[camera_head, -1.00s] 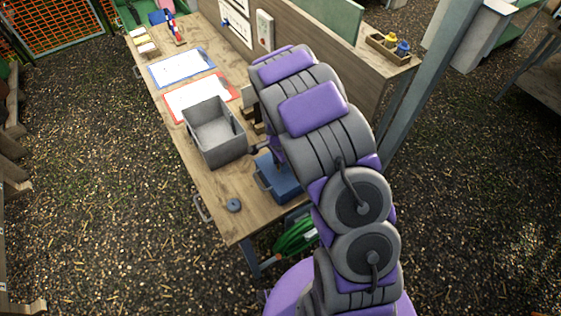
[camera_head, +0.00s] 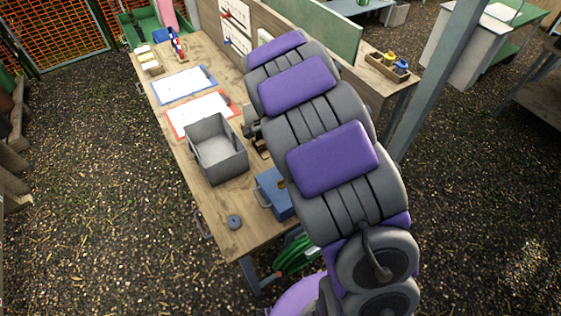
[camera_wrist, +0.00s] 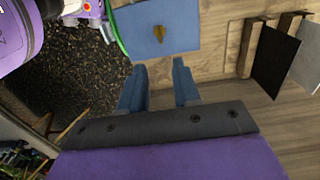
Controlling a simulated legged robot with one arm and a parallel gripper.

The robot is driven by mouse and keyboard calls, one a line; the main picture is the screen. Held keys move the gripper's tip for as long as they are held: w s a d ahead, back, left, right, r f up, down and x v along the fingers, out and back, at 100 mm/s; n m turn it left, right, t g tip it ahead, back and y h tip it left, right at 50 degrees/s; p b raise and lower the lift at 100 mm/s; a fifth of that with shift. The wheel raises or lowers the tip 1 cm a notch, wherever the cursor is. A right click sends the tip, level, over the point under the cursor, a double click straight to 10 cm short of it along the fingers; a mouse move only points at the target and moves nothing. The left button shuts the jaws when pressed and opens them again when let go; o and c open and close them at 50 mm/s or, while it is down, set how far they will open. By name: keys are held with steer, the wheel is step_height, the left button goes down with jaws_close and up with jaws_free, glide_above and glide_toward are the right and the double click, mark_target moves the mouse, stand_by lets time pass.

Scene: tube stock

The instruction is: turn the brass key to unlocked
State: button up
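In the wrist view a brass key (camera_wrist: 159,34) stands on the top of a blue box (camera_wrist: 185,22), near the top of the picture. The gripper is hidden behind my arm in the head view.
A grey open bin (camera_head: 216,150) stands on the wooden table (camera_head: 226,232), with a small dark ring (camera_head: 234,221) near the front edge. Clipboards (camera_head: 203,112) lie farther back. Dark upright plates in a wooden rack (camera_wrist: 275,60) stand right of the box in the wrist view.

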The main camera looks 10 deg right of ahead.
step_height(320, 180, up, 2)
steer(key=shift+r, duration=0.15)
stand_by(0.6)
steer(key=s+r+n+g+b, duration=0.1)
steer(key=s+n+b, duration=0.7)
steer(key=s, duration=2.6)
steer(key=r+n, duration=0.1)
steer(key=n, duration=0.5)
steer(key=shift+s+r+n+g, duration=0.25)
steer(key=shift+r+n+g, duration=0.05)
steer(key=shift+g, duration=0.1)
steer(key=shift+w+d, duration=0.1)
